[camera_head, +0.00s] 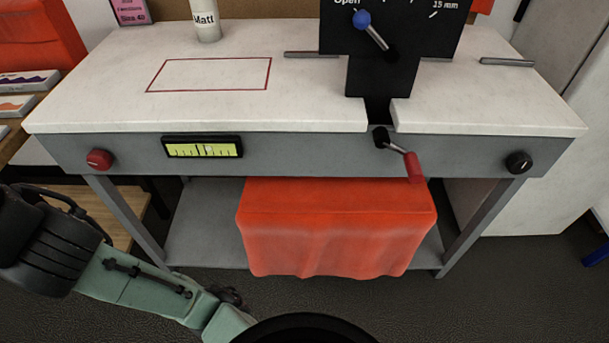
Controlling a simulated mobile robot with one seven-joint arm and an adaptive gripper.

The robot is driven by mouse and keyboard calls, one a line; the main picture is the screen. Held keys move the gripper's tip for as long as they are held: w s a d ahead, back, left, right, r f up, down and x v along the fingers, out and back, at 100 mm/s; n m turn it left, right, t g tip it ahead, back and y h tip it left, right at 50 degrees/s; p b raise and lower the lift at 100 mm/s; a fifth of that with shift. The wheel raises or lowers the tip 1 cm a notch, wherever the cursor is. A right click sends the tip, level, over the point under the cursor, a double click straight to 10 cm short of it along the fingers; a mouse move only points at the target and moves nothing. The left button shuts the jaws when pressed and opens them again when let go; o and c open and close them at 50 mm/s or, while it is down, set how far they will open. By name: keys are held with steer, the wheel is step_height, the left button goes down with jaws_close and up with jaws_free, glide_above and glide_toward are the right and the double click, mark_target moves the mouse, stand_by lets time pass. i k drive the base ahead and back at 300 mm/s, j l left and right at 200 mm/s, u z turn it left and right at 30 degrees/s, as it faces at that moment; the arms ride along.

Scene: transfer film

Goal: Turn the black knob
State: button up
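The black knob (518,162) is on the right end of the grey front panel of the white-topped table. It is round with a small pale mark on its face. Nothing touches it. My arm shows at the lower left, well away from the knob. The gripper end of my arm is not visible, so its fingers cannot be seen.
A red knob (99,159), a yellow gauge (203,147) and a red-handled crank (413,165) share the panel (300,153). A black plate with a blue-tipped lever (368,28) rises above the tabletop. A red-orange draped box (337,225) sits below. Space before the knob is clear.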

mark_target(520, 162)
steer(key=k+l+z, duration=0.15)
steer(key=l+z, duration=0.15)
steer(key=l, duration=0.3)
steer(key=k+l+z, duration=0.1)
steer(key=l+z, duration=0.2)
steer(key=l, duration=0.35)
